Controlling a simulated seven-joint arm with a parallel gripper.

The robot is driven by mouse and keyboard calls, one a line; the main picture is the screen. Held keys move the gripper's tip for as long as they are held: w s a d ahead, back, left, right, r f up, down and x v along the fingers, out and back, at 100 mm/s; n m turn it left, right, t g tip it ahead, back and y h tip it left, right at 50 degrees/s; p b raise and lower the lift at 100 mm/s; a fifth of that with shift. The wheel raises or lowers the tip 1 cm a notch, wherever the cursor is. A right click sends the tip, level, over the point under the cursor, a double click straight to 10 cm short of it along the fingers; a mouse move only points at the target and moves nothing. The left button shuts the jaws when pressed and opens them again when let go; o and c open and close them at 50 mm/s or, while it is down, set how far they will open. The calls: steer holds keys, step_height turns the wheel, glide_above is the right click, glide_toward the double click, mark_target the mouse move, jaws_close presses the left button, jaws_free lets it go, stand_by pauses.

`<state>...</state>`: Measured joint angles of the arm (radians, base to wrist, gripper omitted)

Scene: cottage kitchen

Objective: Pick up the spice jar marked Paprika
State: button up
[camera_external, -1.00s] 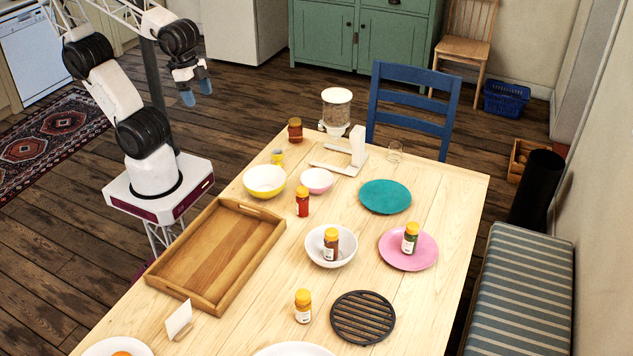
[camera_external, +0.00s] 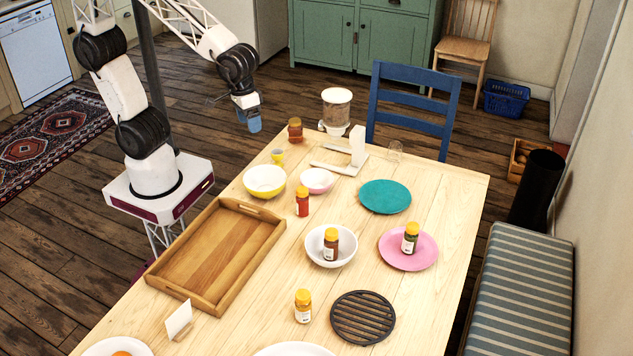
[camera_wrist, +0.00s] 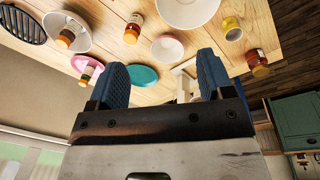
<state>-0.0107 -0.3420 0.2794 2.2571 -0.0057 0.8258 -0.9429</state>
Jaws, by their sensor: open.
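Several spice jars with yellow lids are on the table; none of their labels is readable, so I cannot tell by text which is Paprika. A red jar (camera_external: 302,204) stands on bare wood near the tray; it seems to show in the wrist view too (camera_wrist: 132,33). A brown jar (camera_external: 331,247) stands in a white bowl (camera_external: 345,259). A green-filled jar (camera_external: 410,241) stands on a pink plate (camera_external: 423,258). A yellow-orange jar (camera_external: 303,310) stands nearer the camera. My gripper (camera_external: 249,122) is open and empty, above and beyond the table's far left edge.
A wooden tray (camera_external: 197,300) lies along the left edge. A yellow bowl (camera_external: 265,187), pink bowl (camera_external: 317,186) and yellow cup (camera_external: 278,156) stand near the red jar. An amber jar (camera_external: 295,133), dispenser (camera_external: 337,110), teal plate (camera_external: 385,197) and black trivet (camera_external: 362,317) are also there.

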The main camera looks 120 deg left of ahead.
steer(key=w+f+n, duration=0.6)
steer(key=w+f, duration=0.2)
steer(key=w, duration=0.1)
steer(key=n+g, duration=0.1)
steer(key=n, duration=0.5)
glide_toward(303, 189)
steer(key=f, duration=0.5)
steer(key=shift+w+d+f, duration=0.1)
steer(key=shift+w, duration=0.15)
steer(key=shift+f, duration=0.1)
steer(key=shift+f, duration=1.2)
steer(key=shift+s+f, duration=0.1)
steer(key=shift+s+f, duration=0.1)
steer(key=shift+f, duration=2.4)
